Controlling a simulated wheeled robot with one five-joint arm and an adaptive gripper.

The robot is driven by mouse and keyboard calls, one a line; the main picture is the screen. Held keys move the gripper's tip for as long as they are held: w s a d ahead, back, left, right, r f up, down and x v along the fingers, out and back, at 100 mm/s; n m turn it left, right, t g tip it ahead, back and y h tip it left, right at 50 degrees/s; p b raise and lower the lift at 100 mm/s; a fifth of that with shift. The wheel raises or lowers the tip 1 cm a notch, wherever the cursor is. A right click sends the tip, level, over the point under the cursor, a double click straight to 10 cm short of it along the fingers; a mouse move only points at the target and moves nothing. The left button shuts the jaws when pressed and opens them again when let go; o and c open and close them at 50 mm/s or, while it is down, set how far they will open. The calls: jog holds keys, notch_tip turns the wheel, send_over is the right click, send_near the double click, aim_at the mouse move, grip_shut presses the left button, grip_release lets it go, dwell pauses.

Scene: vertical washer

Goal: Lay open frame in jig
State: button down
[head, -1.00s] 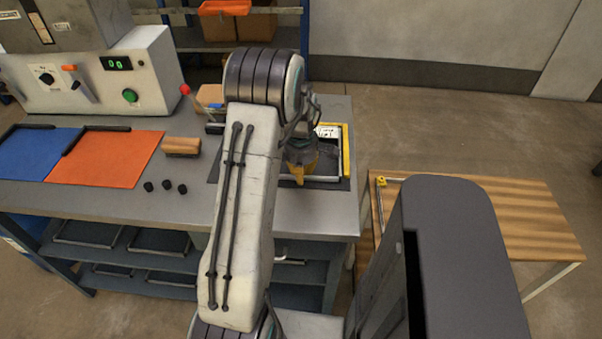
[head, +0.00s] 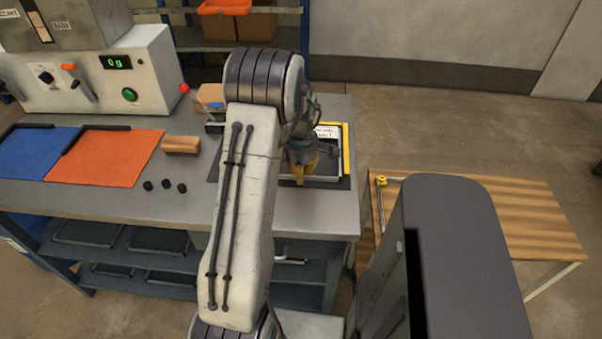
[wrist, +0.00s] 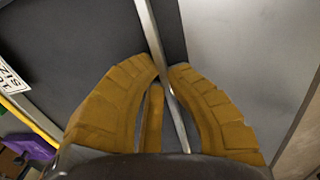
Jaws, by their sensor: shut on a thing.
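My gripper (head: 299,178) points down over the jig at the right end of the workbench. In the wrist view, my gripper's yellow fingers (wrist: 163,75) are shut on a thin metal bar of the open frame (wrist: 152,28). In the head view, the frame's light bar (head: 322,179) lies along the near side of the jig. The jig (head: 346,150) has a yellow edge on its right and a dark base, with a white label at the back. My arm hides the jig's left part. I cannot tell whether the frame is fully seated.
An orange mat (head: 105,157) and a blue mat (head: 35,152) lie on the left of the bench. A wooden-backed brush (head: 181,146) and several black knobs (head: 165,185) sit between them and the jig. A machine (head: 100,80) stands behind. A wooden table (head: 530,215) is at the right.

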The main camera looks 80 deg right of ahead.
jog(key=shift+d, duration=0.3)
dwell(0.5)
jog(key=c, duration=1.3)
grip_release()
jog(key=shift+r+p, duration=2.8)
jog(key=shift+r, duration=1.2)
